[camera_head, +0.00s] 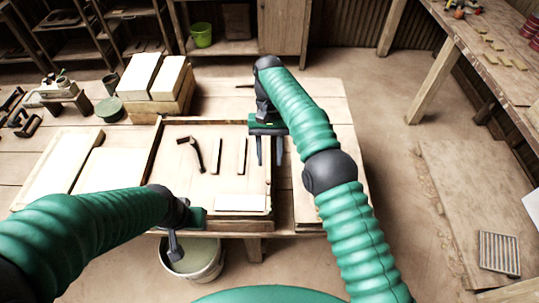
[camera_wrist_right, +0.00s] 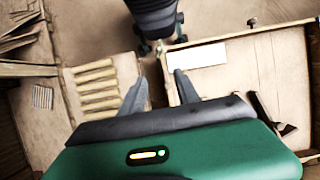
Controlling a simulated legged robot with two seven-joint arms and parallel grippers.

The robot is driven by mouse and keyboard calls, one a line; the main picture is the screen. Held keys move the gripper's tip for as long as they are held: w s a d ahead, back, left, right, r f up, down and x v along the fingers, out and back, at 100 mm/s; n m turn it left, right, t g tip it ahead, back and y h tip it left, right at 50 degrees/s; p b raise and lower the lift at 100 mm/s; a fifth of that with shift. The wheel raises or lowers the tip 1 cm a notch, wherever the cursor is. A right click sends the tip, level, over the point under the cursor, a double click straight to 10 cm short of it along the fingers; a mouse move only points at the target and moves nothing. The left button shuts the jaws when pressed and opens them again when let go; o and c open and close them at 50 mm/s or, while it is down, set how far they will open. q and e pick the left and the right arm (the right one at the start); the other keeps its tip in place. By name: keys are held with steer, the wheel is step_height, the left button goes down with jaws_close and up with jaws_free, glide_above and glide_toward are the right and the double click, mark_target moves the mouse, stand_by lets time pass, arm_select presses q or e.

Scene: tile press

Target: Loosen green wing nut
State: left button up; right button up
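I cannot make out a green wing nut in either view. A shallow wooden tray frame (camera_head: 153,150) lies on the table in front of me. A small dark piece (camera_wrist_right: 252,22) shows at the tray's edge in the right wrist view, too small to identify. My right gripper (camera_head: 268,152) is over the tray's right side, fingers pointing down. In the right wrist view its fingers (camera_wrist_right: 161,94) are spread with nothing between them. My left gripper (camera_head: 178,247) is at the table's front edge, over a bucket. Its fingers overlap, so its opening is unclear.
In the tray lie a dark hooked tool (camera_head: 192,152), two thin bars and a white slab (camera_head: 241,202). White blocks (camera_head: 138,76) stand behind it; white boards (camera_head: 110,170) lie left. A light bucket (camera_head: 204,262) stands below the front edge. Tan strips (camera_wrist_right: 97,85) lie right of the tray.

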steer(key=shift+r, duration=0.1)
steer(key=m+t, duration=0.4)
steer(key=t, duration=0.1)
glide_toward(269, 210)
steer(key=f, duration=0.8)
steer(key=shift+w+f+p, duration=0.2)
steer(key=shift+w+p, duration=0.05)
steer(key=shift+p, duration=0.15)
steer(key=shift+r, duration=0.1)
jaws_close()
